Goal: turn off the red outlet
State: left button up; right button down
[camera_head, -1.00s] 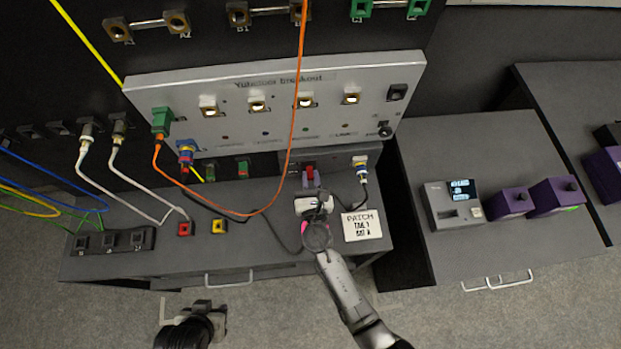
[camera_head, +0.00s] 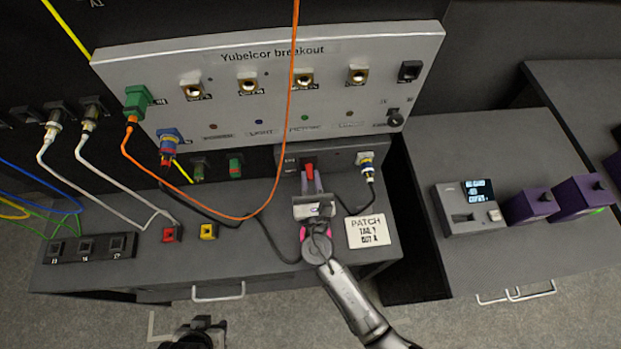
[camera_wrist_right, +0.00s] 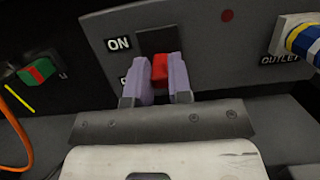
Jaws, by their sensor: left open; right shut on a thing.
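The outlet box (camera_head: 345,150) sits on the bench below the grey breakout panel. Its red switch lever (camera_head: 309,170) also shows in the right wrist view (camera_wrist_right: 159,70), in the lower part of a dark switch plate (camera_wrist_right: 157,40). An ON label (camera_wrist_right: 119,44) is at its upper left; a lower label is mostly hidden. My right gripper (camera_head: 312,183) is shut on the red lever, its pale purple fingers on both sides. A blue and yellow connector (camera_wrist_right: 306,42) is at the part marked OUTLET. My left gripper (camera_head: 188,323) is open and empty at the bottom edge.
A PATCH card (camera_head: 367,231) lies right of my right gripper. An orange cable (camera_head: 286,130) hangs across the panel (camera_head: 270,110). A black cable (camera_head: 350,208) runs from the connector near my right gripper. Red (camera_head: 172,234) and yellow (camera_head: 208,231) blocks sit left.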

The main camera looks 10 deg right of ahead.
jog(key=c, duration=1)
grip_release()
jog(key=shift+c, duration=0.2)
jog(key=v, duration=1.3)
jog(key=shift+s+b, duration=0.4)
